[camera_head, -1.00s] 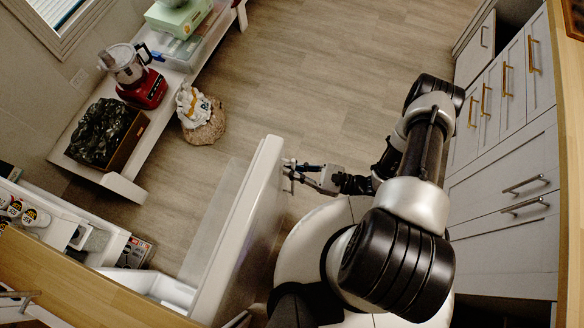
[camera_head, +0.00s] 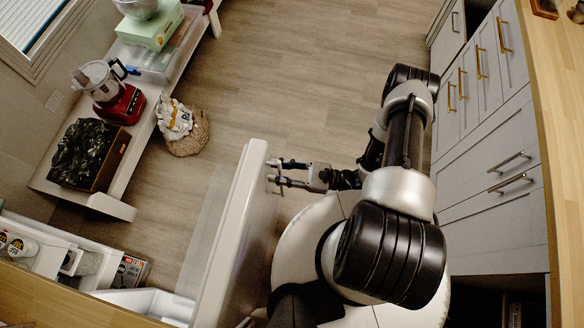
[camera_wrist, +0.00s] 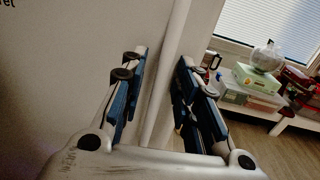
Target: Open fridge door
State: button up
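The white fridge door (camera_head: 228,235) stands swung out from the fridge, its top edge running from bottom centre up to the middle of the head view. Its inner side faces left, with an open white interior (camera_head: 150,304) at the lower left. My gripper (camera_head: 272,172) is on the door's right, outer side near its far end, fingers apart. In the wrist view my gripper (camera_wrist: 155,90) is open. The pale door face (camera_wrist: 60,70) fills the left, and a light vertical strip (camera_wrist: 166,75) shows between the fingers. I cannot tell whether either finger touches the door.
Cabinets with drawers (camera_head: 490,170) line the right, close to my arm. A low white bench (camera_head: 110,205) at left holds a red food processor (camera_head: 122,103) and a box with a black bag (camera_head: 90,153). A sack (camera_head: 183,128) stands on the floor. The floor beyond the door is clear.

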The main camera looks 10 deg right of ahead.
jog(key=v, duration=1.2)
dwell(0.3)
jog(key=w+d+r+n+g+h, duration=0.1)
jog(key=w+r+n+g+h, duration=0.1)
jog(key=r+n+g+h, duration=0.65)
jog(key=w+d+r+n+g+y, duration=0.1)
jog(key=r+n, duration=0.4)
jog(key=r, duration=0.9)
jog(key=s+a+r+n+t+h, duration=0.2)
jog(key=s+r+n+t+h, duration=0.1)
jog(key=r, duration=0.6)
jog(key=s+a+r+n+t+h, duration=0.1)
jog(key=s+r+n+t+h, duration=0.3)
jog(key=r, duration=0.6)
jog(key=shift+a+n+h, duration=0.4)
jog(key=shift+n+h, duration=0.65)
